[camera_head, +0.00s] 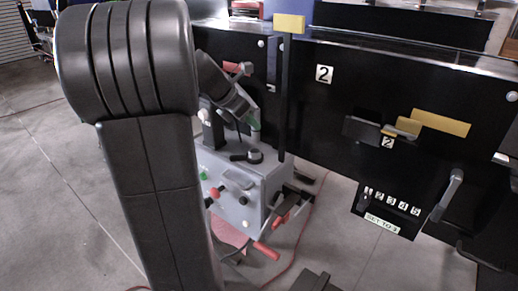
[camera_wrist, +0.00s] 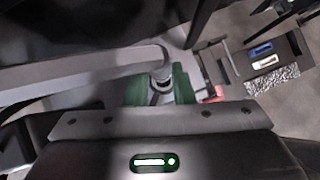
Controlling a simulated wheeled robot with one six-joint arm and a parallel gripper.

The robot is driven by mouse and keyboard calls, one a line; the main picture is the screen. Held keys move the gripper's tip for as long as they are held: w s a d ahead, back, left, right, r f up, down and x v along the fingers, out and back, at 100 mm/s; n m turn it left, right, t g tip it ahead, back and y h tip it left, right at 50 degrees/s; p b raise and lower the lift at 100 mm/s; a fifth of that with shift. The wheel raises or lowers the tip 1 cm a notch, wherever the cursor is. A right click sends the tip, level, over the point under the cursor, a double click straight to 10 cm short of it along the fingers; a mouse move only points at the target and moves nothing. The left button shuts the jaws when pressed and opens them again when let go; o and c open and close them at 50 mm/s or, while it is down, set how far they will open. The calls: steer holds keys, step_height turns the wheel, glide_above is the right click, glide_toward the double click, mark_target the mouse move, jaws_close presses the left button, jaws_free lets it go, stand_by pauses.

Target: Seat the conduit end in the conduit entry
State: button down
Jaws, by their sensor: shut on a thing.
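My gripper (camera_wrist: 160,92) shows in the wrist view with green fingers on either side of a grey bent piece, which looks like the conduit end (camera_wrist: 163,76). It is shut on this piece.
The grey box carries a black knob (camera_head: 254,156), buttons and a red-ended handle (camera_head: 265,250). A dark post (camera_head: 285,100) with a yellow top stands just behind it. A black panel (camera_head: 400,90) with numbered labels and a lever (camera_head: 449,195) fills the right.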

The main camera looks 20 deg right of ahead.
mark_target(250, 153)
step_height(250, 153, down, 4)
steer(key=shift+a+r, duration=0.1)
steer(key=shift+r, duration=0.1)
steer(key=shift+s+a+f+b, duration=0.1)
steer(key=shift+s+f+b, duration=0.1)
steer(key=shift+f, duration=0.85)
steer(key=shift+s+a+f+b, duration=0.1)
steer(key=shift+f+b, duration=0.1)
steer(key=shift+f, duration=0.85)
steer(key=c, duration=1.4)
jaws_free()
steer(key=shift+w+d, duration=0.1)
steer(key=shift+c, duration=0.2)
steer(key=shift+o, duration=1)
steer(key=shift+w+d, duration=0.1)
steer(key=shift+w, duration=0.05)
steer(key=shift+r, duration=0.1)
steer(key=shift+r, duration=0.1)
steer(key=shift+r, duration=0.2)
steer(key=v, duration=1.1)
steer(key=shift+a+r+p, duration=0.25)
steer(key=shift+a+p, duration=0.05)
steer(key=shift+p, duration=0.15)
